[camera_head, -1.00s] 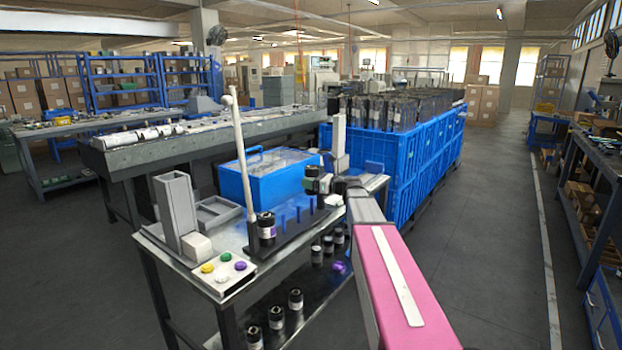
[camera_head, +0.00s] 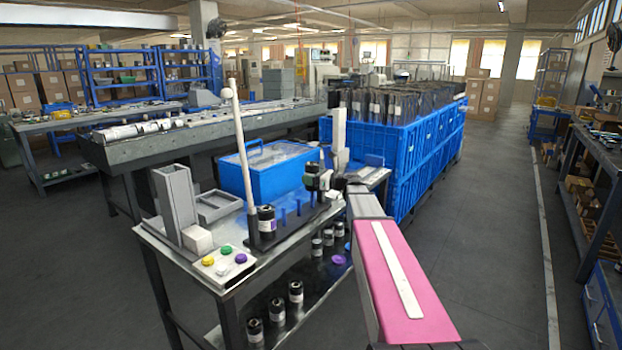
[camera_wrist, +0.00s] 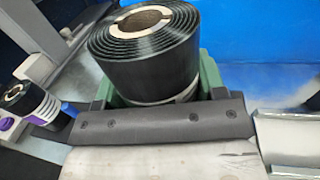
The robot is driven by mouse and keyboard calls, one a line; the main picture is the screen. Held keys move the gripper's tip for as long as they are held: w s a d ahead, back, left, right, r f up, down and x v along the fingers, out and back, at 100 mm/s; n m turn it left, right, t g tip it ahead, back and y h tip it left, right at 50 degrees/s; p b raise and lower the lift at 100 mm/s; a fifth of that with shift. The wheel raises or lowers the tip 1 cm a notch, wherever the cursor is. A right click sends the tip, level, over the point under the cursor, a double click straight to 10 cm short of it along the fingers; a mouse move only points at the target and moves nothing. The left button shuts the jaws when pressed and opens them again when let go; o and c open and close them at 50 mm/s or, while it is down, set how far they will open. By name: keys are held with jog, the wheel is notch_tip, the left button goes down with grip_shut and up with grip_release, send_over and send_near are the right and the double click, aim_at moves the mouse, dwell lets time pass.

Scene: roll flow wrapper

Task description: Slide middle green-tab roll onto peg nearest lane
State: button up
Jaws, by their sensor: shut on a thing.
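My gripper (camera_head: 318,180) is shut on a black wound roll with a pale core, and its green fingers stand at both sides of the roll (camera_wrist: 150,45) in the wrist view. The roll is upright, with its top end facing the wrist camera; its tab cannot be made out. In the head view it is over the far end of the dark peg rack (camera_head: 275,240). The rack has several bare blue pegs (camera_head: 296,208). Another black roll, with a white and purple label (camera_head: 266,222), stands at the rack's near end and also shows in the wrist view (camera_wrist: 38,103).
A white pole (camera_head: 241,150) rises by the near roll. Green, yellow and purple buttons (camera_head: 226,250) are at the front. Several rolls (camera_head: 296,293) stand on the lower shelf.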

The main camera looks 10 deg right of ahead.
aim_at(312, 189)
jog(key=shift+f, duration=2.7)
jog(key=o, duration=1.2)
jog(key=shift+w+d, duration=0.1)
jog(key=shift+w, duration=0.05)
jog(key=v, duration=1.1)
